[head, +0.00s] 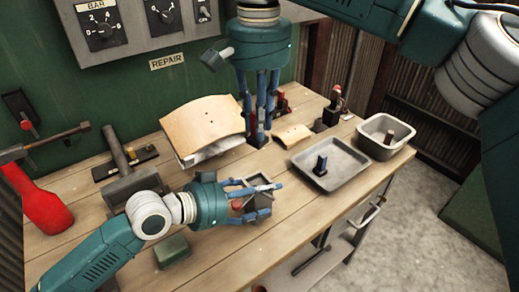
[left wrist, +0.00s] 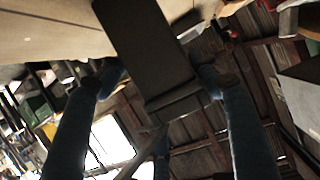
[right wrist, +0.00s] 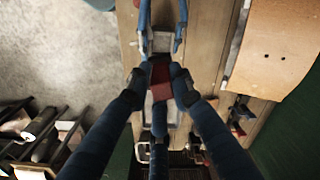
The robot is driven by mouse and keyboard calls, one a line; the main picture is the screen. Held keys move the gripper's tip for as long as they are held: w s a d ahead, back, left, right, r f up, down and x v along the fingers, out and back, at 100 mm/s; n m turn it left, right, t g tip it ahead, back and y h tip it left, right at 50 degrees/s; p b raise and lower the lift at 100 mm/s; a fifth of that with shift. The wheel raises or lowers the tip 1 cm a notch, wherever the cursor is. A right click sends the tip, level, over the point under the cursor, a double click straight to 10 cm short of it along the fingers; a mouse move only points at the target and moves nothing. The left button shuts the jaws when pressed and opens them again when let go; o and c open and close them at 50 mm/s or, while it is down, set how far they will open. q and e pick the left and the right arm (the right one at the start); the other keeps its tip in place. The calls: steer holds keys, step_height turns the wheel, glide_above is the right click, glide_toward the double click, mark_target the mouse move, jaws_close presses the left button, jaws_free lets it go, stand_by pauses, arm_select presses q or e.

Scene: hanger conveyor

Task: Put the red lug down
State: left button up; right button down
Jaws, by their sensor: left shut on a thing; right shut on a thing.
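My right gripper (head: 258,128) points straight down over the table, between the curved wooden board and the small wooden piece. It is shut on the red lug (right wrist: 160,74), which shows between its fingers in the right wrist view. Fingers hide most of the lug in the head view, and I cannot tell whether it touches the table. My left gripper (head: 262,190) lies low over the front of the table, pointing right. It is shut on a dark grey metal piece (left wrist: 145,45), which fills the middle of the left wrist view.
A shallow grey tray (head: 345,145) holds an upright dark blue lug (head: 321,166). A deeper grey bin (head: 387,127) stands at the right. A curved wooden board (head: 203,122) is behind my left gripper.

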steer(key=m, duration=0.1)
steer(key=f+m, duration=0.1)
steer(key=m, duration=0.1)
steer(key=shift+s+f, duration=0.1)
steer(key=shift+f, duration=0.2)
steer(key=m, duration=0.1)
steer(key=f+m, duration=0.1)
steer(key=m, duration=0.2)
steer(key=shift+a+f+m, duration=0.1)
steer(key=shift+f+m, duration=0.2)
steer(key=shift+f, duration=0.1)
glide_toward(258, 172)
steer(key=s+f, duration=0.2)
steer(key=s, duration=0.1)
steer(key=shift+s, duration=0.15)
step_height(258, 172, down, 4)
steer(key=shift+s+r, duration=0.1)
steer(key=shift+r, duration=0.1)
steer(key=shift+s+d+f, duration=0.15)
steer(key=shift+d+f, duration=0.05)
steer(key=shift+d, duration=0.05)
steer(key=c, duration=1.5)
jaws_free()
steer(key=shift+a+f, duration=0.1)
steer(key=shift+a, duration=0.1)
steer(key=shift+c, duration=0.2)
steer(key=shift+r, duration=0.25)
step_height(258, 172, up, 12)
steer(key=shift+r, duration=0.1)
